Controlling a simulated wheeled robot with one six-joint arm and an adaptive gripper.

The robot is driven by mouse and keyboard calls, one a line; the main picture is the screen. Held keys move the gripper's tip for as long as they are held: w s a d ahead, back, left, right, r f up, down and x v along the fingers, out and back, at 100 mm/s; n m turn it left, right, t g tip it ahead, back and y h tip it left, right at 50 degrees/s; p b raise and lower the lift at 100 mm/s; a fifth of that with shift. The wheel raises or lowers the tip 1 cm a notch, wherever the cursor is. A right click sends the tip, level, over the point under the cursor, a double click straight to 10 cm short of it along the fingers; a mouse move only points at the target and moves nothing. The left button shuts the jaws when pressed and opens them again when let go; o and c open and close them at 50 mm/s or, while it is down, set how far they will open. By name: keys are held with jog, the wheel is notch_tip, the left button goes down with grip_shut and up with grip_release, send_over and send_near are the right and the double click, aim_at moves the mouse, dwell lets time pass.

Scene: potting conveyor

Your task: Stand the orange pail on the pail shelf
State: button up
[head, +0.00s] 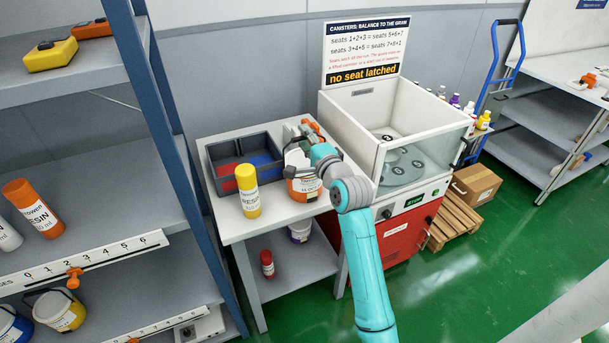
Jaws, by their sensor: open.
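The orange pail (304,188), a tub with an orange band and a white label, stands upright on the small table (234,236) near its right edge. Its wire handle shows at its upper left. My gripper (297,153) is at the pail's top and is open; its fingers are partly hidden, and I cannot tell if they touch the pail. A lower shelf at the left, with a white numbered strip (170,328) on its edge, holds a yellow-banded pail (60,311) and a blue-banded pail (12,326); it looks like the pail shelf.
Beside the orange pail stand a yellow resin bottle (248,190) and a grey divided bin (216,152). A white balancing machine (345,127) stands close at the right. A blue rack post (165,135) separates table and shelves. Green floor (480,275) is open at the right.

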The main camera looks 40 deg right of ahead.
jog(key=shift+w+d, duration=0.1)
jog(key=shift+w, duration=0.3)
grip_shut()
jog(key=shift+r, duration=0.1)
jog(key=shift+r, duration=0.1)
